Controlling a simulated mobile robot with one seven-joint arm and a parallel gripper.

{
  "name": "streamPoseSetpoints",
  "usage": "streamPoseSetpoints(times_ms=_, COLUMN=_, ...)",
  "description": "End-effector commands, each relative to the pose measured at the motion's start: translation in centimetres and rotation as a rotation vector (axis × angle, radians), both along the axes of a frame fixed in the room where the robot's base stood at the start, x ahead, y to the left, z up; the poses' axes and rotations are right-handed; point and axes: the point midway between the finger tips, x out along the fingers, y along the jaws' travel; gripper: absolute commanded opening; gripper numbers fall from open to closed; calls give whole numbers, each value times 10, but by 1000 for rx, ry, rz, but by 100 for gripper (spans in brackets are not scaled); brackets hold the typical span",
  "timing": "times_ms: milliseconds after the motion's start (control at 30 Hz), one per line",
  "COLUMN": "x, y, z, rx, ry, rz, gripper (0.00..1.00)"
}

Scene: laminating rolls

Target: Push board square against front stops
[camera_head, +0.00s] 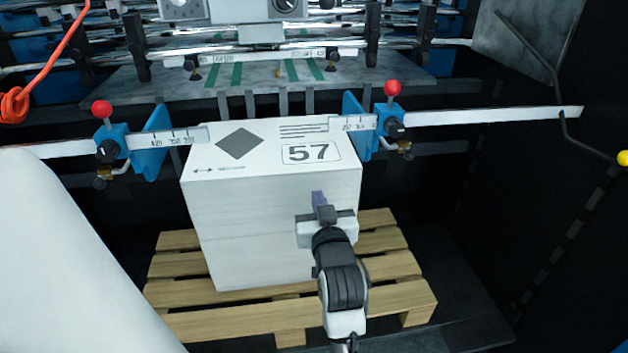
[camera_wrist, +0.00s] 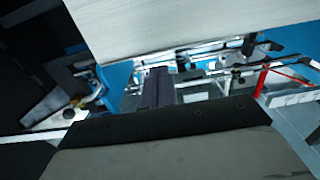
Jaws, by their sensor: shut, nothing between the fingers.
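The board (camera_head: 265,150) is the white top of a block-like stack, marked with a grey diamond and "57". Several upright grey front stops (camera_head: 282,103) stand behind its far edge; I cannot tell whether board and stops touch. My gripper (camera_head: 319,200) is shut and empty, in front of the right part of the stack's near face (camera_head: 250,225), below the top edge. Contact with the face is unclear. In the wrist view, the dark closed fingers (camera_wrist: 157,88) show below a pale panel (camera_wrist: 165,25), apparently the stack.
The stack sits on a wooden pallet (camera_head: 185,265). Blue side guides with red knobs stand at left (camera_head: 150,145) and right (camera_head: 355,125), on a ruled rail (camera_head: 480,117). A large white roll (camera_head: 60,260) fills the lower left. Dark floor lies at right.

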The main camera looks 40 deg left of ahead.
Motion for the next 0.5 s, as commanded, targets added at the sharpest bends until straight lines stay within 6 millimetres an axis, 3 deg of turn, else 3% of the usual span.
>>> streamPoseSetpoints(times_ms=500, x=38, y=44, z=2, rx=-1, ry=-2, rz=0, gripper=0)
